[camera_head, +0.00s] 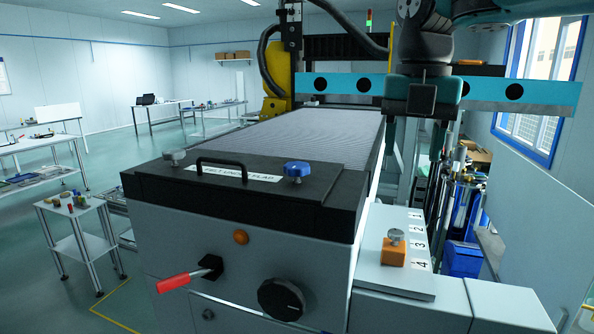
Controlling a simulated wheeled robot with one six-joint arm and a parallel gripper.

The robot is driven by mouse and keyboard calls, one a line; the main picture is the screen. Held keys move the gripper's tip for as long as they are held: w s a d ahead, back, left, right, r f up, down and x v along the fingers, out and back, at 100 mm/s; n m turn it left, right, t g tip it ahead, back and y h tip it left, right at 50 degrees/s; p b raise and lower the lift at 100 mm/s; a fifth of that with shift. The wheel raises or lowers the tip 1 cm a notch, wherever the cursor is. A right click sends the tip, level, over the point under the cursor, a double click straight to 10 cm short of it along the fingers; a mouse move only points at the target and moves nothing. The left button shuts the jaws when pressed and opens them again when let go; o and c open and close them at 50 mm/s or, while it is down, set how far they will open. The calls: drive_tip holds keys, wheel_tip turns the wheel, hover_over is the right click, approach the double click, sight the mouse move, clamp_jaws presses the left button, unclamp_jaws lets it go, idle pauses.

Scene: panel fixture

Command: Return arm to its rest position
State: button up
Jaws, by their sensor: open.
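My arm comes in from the top right of the head view, and my gripper (424,100) hangs at its end, pointing down. The gripper is open, with nothing seen between its dark and teal jaws. It is in the air above the right side of the panel fixture (240,258), apart from the fixture's black top.
The fixture carries a black handle (222,166), a blue knob (297,170), a red lever (181,281) and a black dial (281,299). An orange block (393,252) with a metal knob stands on the numbered side shelf (388,281). A blue beam (350,85) crosses behind.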

drive_tip(key=s+a+f+m+y+b, duration=0.2)
drive_tip(key=s+f+m, duration=0.8)
drive_tip(key=m, duration=0.2)
drive_tip(key=s+a+f+m+y+b, duration=0.1)
drive_tip(key=s+f+m+y+b, duration=0.1)
drive_tip(key=s+f+m, duration=0.8)
drive_tip(key=shift+s+a+f+m, duration=0.3)
drive_tip(key=shift+s+a+m, duration=0.1)
drive_tip(key=shift+m, duration=0.7)
